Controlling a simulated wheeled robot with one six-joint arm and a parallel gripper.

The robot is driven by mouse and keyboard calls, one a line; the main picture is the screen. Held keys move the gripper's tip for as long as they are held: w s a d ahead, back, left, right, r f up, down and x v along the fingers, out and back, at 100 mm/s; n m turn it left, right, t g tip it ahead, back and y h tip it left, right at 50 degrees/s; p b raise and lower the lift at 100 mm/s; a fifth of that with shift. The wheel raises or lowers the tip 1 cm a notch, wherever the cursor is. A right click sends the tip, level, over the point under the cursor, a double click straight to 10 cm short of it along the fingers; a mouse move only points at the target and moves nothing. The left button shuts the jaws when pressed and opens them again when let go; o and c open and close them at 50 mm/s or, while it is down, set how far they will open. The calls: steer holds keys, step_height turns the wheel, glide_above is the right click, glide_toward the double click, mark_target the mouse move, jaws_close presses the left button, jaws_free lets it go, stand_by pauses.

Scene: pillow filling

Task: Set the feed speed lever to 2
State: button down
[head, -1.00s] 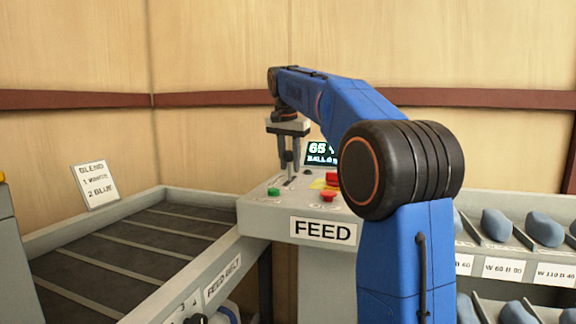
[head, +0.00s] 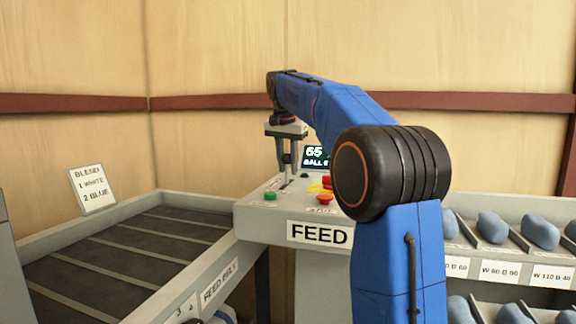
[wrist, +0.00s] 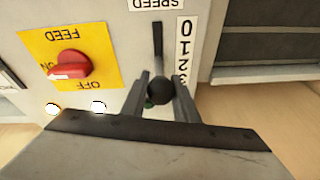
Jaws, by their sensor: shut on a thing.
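The feed speed lever has a dark round knob (wrist: 160,93) and stands in a straight slot (wrist: 157,42) beside a strip numbered 0 to 3 (wrist: 184,52), upside down in the wrist view. My gripper (wrist: 160,84) is shut on the lever, one finger on each side of the knob. The knob sits toward the 2 and 3 end; the fingers and knob cover part of the scale, so I cannot tell the exact mark. In the head view my gripper (head: 287,163) is over the grey FEED panel (head: 250,222), fingers pointing down.
A red rotary switch (wrist: 68,65) on a yellow plate is beside the lever. A green button (head: 270,196), a red button (head: 324,198) and a lit display (head: 315,156) are close by. The feed belt (head: 130,245) runs left; racks of blue pillows (head: 493,227) stand right.

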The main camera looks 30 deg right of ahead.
steer(key=shift+f, duration=0.2)
stand_by(0.5)
steer(key=c, duration=1.4)
jaws_free()
steer(key=shift+w, duration=0.15)
steer(key=shift+r, duration=0.15)
steer(key=v, duration=1.7)
steer(key=shift+r, duration=0.1)
